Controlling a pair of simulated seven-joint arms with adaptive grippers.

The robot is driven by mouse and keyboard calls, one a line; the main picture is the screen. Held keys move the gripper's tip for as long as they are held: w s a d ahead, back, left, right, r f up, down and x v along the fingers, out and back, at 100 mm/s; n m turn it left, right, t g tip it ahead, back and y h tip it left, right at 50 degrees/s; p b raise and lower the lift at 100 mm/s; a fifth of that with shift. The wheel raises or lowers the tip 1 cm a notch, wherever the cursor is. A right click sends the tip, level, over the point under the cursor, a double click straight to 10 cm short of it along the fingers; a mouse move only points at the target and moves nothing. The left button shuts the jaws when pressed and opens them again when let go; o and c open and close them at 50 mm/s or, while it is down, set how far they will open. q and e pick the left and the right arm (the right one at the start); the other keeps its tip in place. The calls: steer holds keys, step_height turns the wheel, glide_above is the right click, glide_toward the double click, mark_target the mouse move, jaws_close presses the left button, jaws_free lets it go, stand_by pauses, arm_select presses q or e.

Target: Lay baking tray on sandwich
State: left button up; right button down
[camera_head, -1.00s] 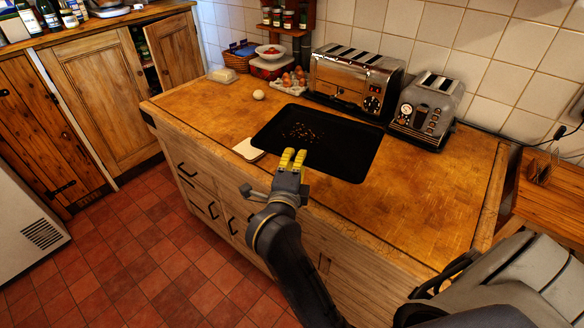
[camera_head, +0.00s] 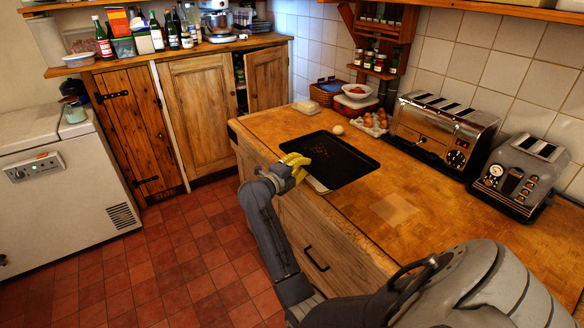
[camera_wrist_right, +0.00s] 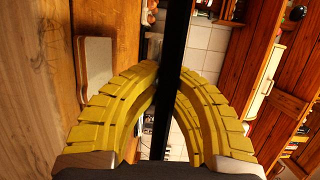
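The black baking tray (camera_head: 343,160) is at the front left of the wooden counter, with brown specks on it. My right gripper (camera_head: 297,166) is shut on its near left edge. In the right wrist view the tray (camera_wrist_right: 174,60) is a dark strip edge-on between the bowed yellow fingers (camera_wrist_right: 160,95), apart from the counter surface. A pale, flat square thing, apparently the sandwich (camera_head: 317,184), shows at the counter's front edge, partly hidden under the tray. It also shows in the right wrist view (camera_wrist_right: 97,72), on the counter. My left gripper is not in view.
Two toasters, a wide one (camera_head: 443,133) and a smaller one (camera_head: 518,175), stand along the wall. Eggs (camera_head: 375,122), a loose pale ball (camera_head: 338,130) and a butter dish (camera_head: 307,107) are behind the tray. The counter right of the tray is clear, with a lighter square patch (camera_head: 395,209).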

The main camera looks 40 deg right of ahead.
mark_target(300, 190)
steer(key=shift+w, duration=0.3)
steer(key=shift+w+f, duration=0.2)
steer(key=shift+f, duration=4.1)
steer(key=c, duration=1.5)
jaws_free()
steer(key=shift+a+f, duration=0.1)
steer(key=shift+f, duration=0.05)
steer(key=shift+s+f, duration=0.1)
steer(key=shift+f, duration=0.05)
steer(key=shift+a, duration=0.1)
